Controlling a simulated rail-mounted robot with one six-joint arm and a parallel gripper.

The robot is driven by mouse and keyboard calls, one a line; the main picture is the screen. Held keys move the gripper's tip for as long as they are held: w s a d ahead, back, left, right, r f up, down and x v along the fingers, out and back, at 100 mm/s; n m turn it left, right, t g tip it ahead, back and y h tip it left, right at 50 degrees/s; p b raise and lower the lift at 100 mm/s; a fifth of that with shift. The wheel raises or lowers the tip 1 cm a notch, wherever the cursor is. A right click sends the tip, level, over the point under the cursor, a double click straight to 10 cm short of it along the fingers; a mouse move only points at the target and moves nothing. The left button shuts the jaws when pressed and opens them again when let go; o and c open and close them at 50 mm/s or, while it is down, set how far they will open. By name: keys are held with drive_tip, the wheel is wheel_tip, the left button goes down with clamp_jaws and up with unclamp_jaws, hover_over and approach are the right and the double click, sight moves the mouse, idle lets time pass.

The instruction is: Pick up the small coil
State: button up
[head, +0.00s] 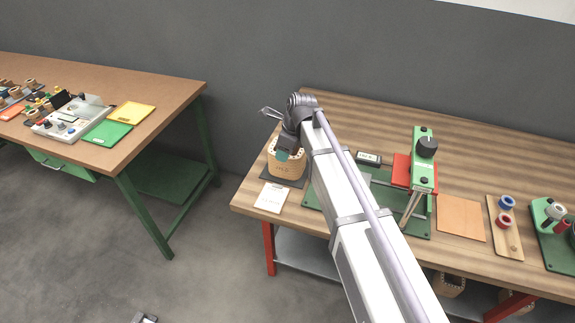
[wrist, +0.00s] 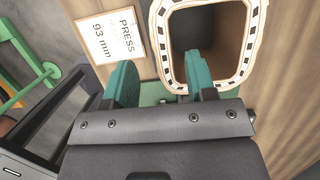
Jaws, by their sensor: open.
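A tan coil (head: 286,166) with a hollow rounded-square shape and a slotted rim stands on a dark mat at the left end of the wooden bench. It shows in the wrist view at top centre-right (wrist: 246,62), seen down into its dark opening. My gripper (head: 284,154) is at the coil's upper edge in the head view. In the wrist view its two teal fingers (wrist: 160,80) are apart. The right finger overlaps the coil's opening and near rim; the left finger is outside the coil, to its left. I cannot tell how deep the fingertips reach.
A white card (wrist: 110,33) reading "PRESS 93 mm" lies beside the coil. A green press (head: 422,165) stands on the bench to the right. More coils (head: 450,285) are on the lower shelf. Another brown-topped bench (head: 170,92) stands at left, across a floor gap.

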sight(281, 164)
drive_tip(key=b+x, duration=0.1)
drive_tip(key=x, duration=0.1)
drive_tip(key=b+x, duration=0.4)
drive_tip(key=shift+w+d+f, duration=0.15)
drive_tip(key=shift+d+f, duration=0.05)
drive_tip(key=shift+f, duration=0.2)
drive_tip(key=shift+r, duration=0.25)
clamp_jaws()
